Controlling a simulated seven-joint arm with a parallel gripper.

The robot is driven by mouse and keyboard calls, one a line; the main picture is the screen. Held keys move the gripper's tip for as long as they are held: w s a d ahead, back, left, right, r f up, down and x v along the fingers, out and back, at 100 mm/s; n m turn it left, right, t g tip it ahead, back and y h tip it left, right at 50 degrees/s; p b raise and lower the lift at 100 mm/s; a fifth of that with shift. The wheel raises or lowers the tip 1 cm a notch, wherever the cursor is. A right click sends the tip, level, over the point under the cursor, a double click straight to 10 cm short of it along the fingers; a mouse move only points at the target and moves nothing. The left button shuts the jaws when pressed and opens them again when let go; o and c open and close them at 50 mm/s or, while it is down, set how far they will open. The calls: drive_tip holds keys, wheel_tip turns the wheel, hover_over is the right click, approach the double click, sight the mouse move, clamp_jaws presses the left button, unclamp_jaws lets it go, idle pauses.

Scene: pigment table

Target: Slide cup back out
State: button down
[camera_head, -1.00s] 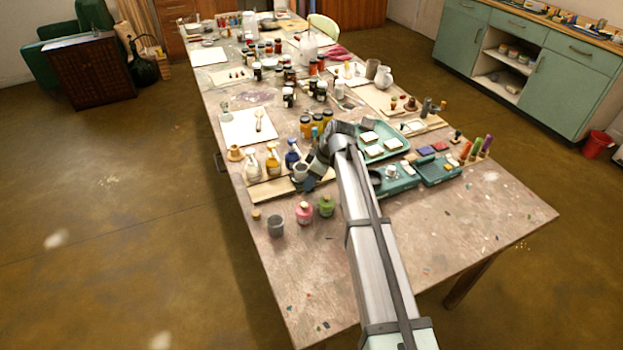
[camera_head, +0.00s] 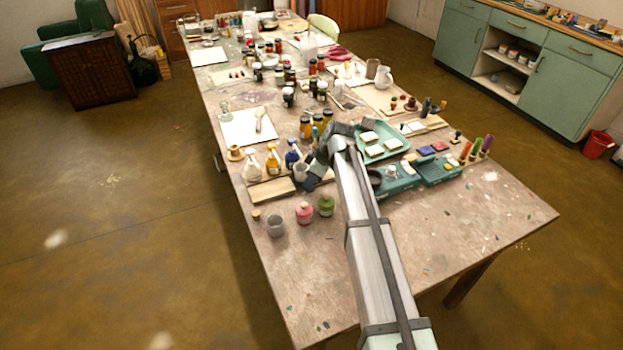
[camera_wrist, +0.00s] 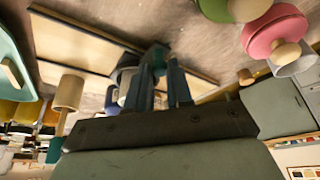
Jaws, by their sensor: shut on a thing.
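A small grey cup (camera_head: 300,171) stands at the wooden rack (camera_head: 258,198), just right of the blue bottle (camera_head: 292,154). My gripper (camera_head: 313,177) is at the cup's right side and shut on it, reaching down at the rack. In the wrist view the two dark fingers (camera_wrist: 165,85) are close together in front of the rack boards (camera_wrist: 85,40). The held part of the cup is mostly hidden by the fingers there.
A teal tray (camera_head: 398,150) with white tiles lies right of my arm. The table's front is mostly clear.

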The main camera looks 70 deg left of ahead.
drive_tip(key=w, duration=0.9)
drive_tip(key=shift+w, duration=0.25)
drive_tip(key=c, duration=1)
unclamp_jaws()
drive_tip(key=shift+c, duration=0.2)
drive_tip(key=v, duration=1.3)
drive_tip(key=shift+w+d+r, duration=0.1)
drive_tip(key=shift+r, duration=0.3)
